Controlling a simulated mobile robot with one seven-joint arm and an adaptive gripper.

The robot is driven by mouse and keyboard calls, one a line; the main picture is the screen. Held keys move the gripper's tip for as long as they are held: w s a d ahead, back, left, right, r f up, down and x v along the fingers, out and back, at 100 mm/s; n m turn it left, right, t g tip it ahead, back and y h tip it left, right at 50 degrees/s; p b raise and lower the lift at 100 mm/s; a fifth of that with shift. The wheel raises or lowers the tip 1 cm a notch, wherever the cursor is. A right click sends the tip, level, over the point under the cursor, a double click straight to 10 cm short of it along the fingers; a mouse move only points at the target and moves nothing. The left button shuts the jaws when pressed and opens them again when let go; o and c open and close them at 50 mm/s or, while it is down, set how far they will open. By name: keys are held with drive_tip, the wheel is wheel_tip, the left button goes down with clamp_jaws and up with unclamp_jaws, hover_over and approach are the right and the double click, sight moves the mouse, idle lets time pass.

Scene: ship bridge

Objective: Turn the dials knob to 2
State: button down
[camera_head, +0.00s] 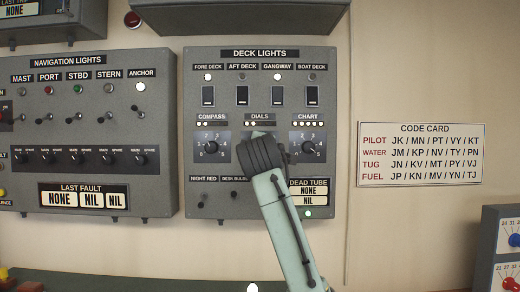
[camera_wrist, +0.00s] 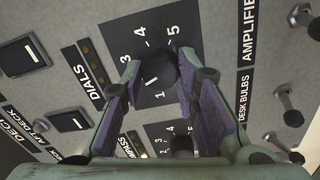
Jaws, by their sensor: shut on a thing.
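The dials knob (camera_wrist: 157,70) is black and round and sits between the fingertips of my gripper (camera_wrist: 158,78) in the wrist view. My gripper is shut on it. The knob's white pointer mark faces the lower left of that view, between the 1 and a neighbouring numeral, apparently 2. Its black scale plate (camera_wrist: 140,42) is partly covered by the fingers. In the head view, my gripper (camera_head: 262,150) hides the knob under the DIALS label (camera_head: 259,116). At least two small lamps (camera_head: 250,124) glow under that label.
The compass knob (camera_head: 212,147) and the chart knob (camera_head: 308,147) flank the dials knob closely. Toggle switches for night red (camera_head: 203,194) and desk bulbs (camera_head: 234,193) stick out below. Deck-light rocker switches (camera_head: 242,96) are above. A code card (camera_head: 421,154) is on the wall at right.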

drive_tip(key=shift+n, duration=0.4)
drive_tip(key=c, duration=1.2)
unclamp_jaws()
drive_tip(key=shift+s, duration=0.1)
drive_tip(key=s, duration=1.2)
drive_tip(key=shift+w, duration=0.1)
